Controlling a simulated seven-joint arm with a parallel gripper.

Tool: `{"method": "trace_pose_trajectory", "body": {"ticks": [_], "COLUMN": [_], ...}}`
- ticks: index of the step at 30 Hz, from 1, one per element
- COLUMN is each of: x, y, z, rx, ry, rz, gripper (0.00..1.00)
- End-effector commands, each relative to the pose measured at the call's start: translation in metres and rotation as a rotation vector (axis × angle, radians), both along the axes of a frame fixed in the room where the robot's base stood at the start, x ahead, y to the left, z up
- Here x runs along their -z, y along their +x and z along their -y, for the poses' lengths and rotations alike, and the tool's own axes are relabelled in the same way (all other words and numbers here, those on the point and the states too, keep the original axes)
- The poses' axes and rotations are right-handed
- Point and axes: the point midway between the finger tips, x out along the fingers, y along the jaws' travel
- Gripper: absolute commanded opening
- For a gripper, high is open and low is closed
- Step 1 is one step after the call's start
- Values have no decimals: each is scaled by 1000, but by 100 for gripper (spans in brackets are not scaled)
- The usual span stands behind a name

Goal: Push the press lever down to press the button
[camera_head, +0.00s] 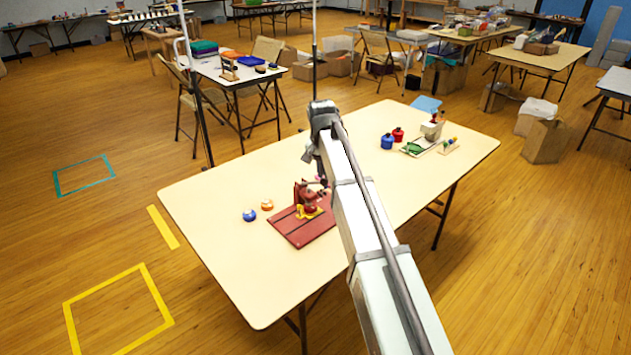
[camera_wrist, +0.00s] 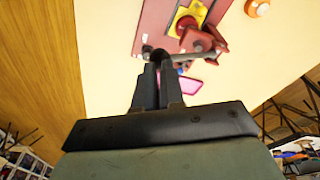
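A red press (camera_head: 308,198) stands on a dark red board (camera_head: 300,228) on the cream table, with a yellow piece (camera_head: 307,212) at its base. In the wrist view the press (camera_wrist: 196,42) is at the top, over the yellow piece (camera_wrist: 190,18). Its grey lever bar (camera_wrist: 185,56) runs sideways just beyond my fingertips. My gripper (camera_wrist: 160,64) has its dark fingers close together beside the bar's left end; whether they touch it is unclear. My arm hides the gripper in the head view. I cannot make out the button under the press.
A blue piece (camera_head: 249,215) and an orange piece (camera_head: 267,204) lie left of the board. Blue (camera_head: 387,141) and red (camera_head: 398,134) jars stand at the back right near a tray (camera_head: 425,147). A pink item (camera_wrist: 187,86) lies right of my fingers. The table's front is clear.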

Motion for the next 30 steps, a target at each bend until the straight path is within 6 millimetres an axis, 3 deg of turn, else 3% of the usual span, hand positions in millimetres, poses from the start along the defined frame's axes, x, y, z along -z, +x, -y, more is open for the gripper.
{"method": "trace_pose_trajectory", "body": {"ticks": [30], "x": [7], "y": [-3], "z": [3], "rx": [0], "ry": [0], "rz": [0], "gripper": [8]}}
